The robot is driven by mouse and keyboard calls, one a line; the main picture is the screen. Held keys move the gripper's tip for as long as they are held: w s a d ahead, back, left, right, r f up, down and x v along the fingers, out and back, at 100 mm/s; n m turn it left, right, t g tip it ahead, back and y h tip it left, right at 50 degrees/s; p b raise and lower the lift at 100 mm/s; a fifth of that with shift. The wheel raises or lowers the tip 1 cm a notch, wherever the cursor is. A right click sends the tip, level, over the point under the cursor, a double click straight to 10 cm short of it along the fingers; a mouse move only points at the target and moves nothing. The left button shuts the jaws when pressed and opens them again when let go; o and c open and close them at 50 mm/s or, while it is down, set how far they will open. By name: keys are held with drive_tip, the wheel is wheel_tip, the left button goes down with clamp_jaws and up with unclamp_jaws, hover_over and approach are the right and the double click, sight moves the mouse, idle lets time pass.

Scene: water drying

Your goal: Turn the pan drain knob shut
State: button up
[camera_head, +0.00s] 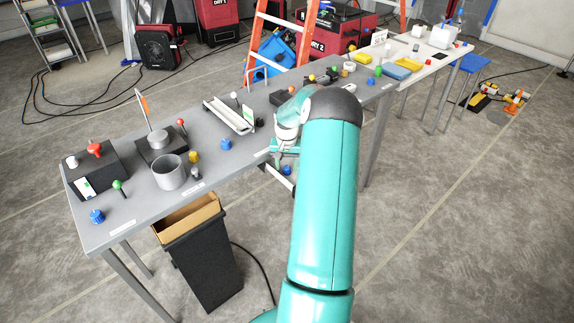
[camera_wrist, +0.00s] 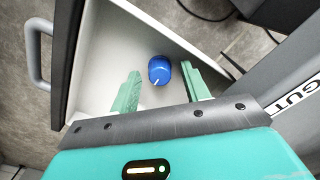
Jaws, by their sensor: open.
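A blue knob (camera_wrist: 159,70) with a white mark shows in the wrist view inside a pale open drawer or tray (camera_wrist: 98,62). I cannot tell for sure that it is the pan drain knob. My gripper (camera_wrist: 160,68) is open, with one green finger on each side of the blue knob. Whether the fingers touch it is unclear. In the head view the blue knob (camera_head: 287,170) shows small below the grey bench edge, beside my gripper's housing. My arm hides much of that area.
The grey bench (camera_head: 130,212) above carries a white tray (camera_head: 230,115), a grey cup (camera_head: 169,175), other blue knobs (camera_head: 226,144) and coloured levers. A dark bin (camera_head: 203,262) stands under it. The drawer's grey handle (camera_wrist: 38,52) is at the wrist view's left.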

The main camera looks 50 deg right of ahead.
drive_tip(key=c, duration=1)
drive_tip(key=shift+n, duration=0.3)
drive_tip(key=n, duration=1.3)
drive_tip(key=shift+n, duration=2.2)
